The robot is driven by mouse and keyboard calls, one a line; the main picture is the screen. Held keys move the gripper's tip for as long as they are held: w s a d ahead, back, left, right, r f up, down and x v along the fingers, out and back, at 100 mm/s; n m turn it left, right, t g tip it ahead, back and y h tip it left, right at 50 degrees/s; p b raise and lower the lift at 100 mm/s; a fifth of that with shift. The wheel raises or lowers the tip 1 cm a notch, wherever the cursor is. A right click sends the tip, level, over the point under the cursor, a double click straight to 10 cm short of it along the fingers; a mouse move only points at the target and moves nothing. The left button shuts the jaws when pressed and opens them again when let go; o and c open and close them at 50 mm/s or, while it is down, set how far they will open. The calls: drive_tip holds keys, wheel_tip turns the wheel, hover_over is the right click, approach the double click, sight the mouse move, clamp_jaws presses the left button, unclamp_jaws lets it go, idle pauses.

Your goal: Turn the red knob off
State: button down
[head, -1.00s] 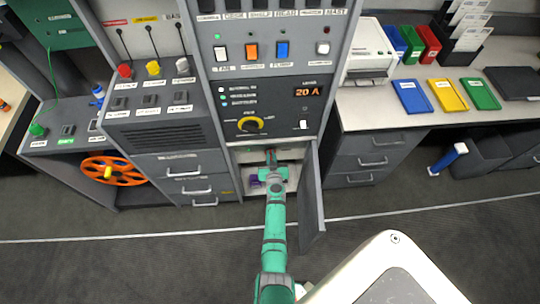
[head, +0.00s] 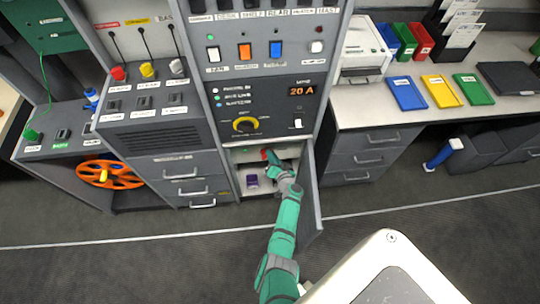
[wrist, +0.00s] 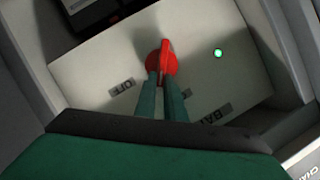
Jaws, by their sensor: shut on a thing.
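The red knob (wrist: 165,64) sits on a pale panel (wrist: 95,72) in the wrist view, its grip ridge standing nearly upright in the picture. My gripper (wrist: 163,78) is shut on the knob, with one finger on each side of the ridge. A label reading OFF (wrist: 122,87) is to the knob's lower left, and another label (wrist: 214,114), partly hidden by a finger, is to its lower right. A green lamp (wrist: 218,53) is lit right of the knob. In the head view my gripper (head: 271,160) reaches into the open lower compartment, and a bit of red shows there.
The compartment's grey door (head: 309,195) stands open just right of my arm. A purple object (head: 252,181) lies on the compartment floor. Above are a yellow-ringed dial (head: 245,125) and a 20 A display (head: 302,91). Open floor lies in front.

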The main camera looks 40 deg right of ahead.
drive_tip(key=shift+f+m, duration=0.1)
drive_tip(key=shift+m, duration=0.4)
drive_tip(key=shift+t+y, duration=0.3)
drive_tip(key=shift+t, duration=0.1)
drive_tip(key=c, duration=1.9)
unclamp_jaws()
drive_tip(key=shift+o, duration=0.3)
drive_tip(key=shift+d, duration=0.15)
